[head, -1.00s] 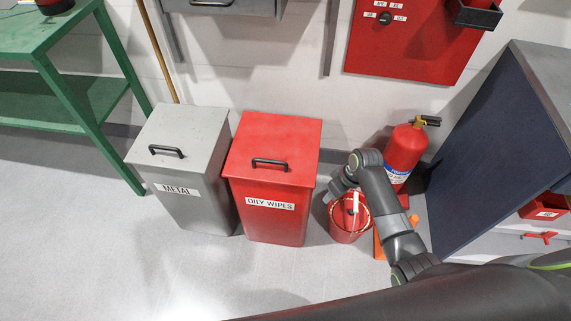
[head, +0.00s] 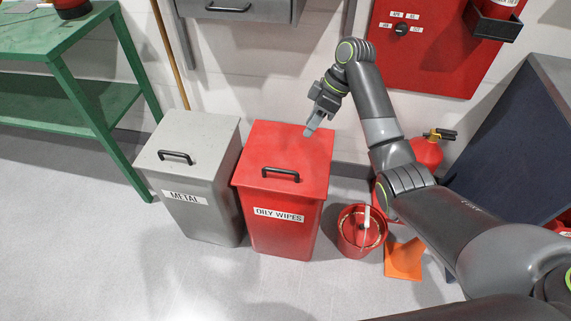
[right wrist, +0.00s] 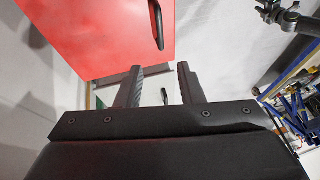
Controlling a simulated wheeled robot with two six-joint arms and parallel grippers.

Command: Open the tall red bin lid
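The tall red bin (head: 283,225), labelled OILY WIPES, stands on the floor in the middle of the head view. Its flat red lid (head: 262,145) is down, with a black bar handle (head: 281,174) near the front edge. In the right wrist view the red lid (right wrist: 95,35) fills the upper left and its handle (right wrist: 158,25) is at the top. My right gripper (head: 310,131) appears over the back right of the lid, apart from the handle. In the right wrist view its fingers (right wrist: 160,76) are spread with nothing held between them. My left gripper is not seen.
A grey METAL bin (head: 195,205) stands close on the left. A red bucket (head: 360,233), an orange object (head: 404,260) and a fire extinguisher (head: 428,152) are on the right. A green bench (head: 62,45) is far left. Floor in front of the bins is clear.

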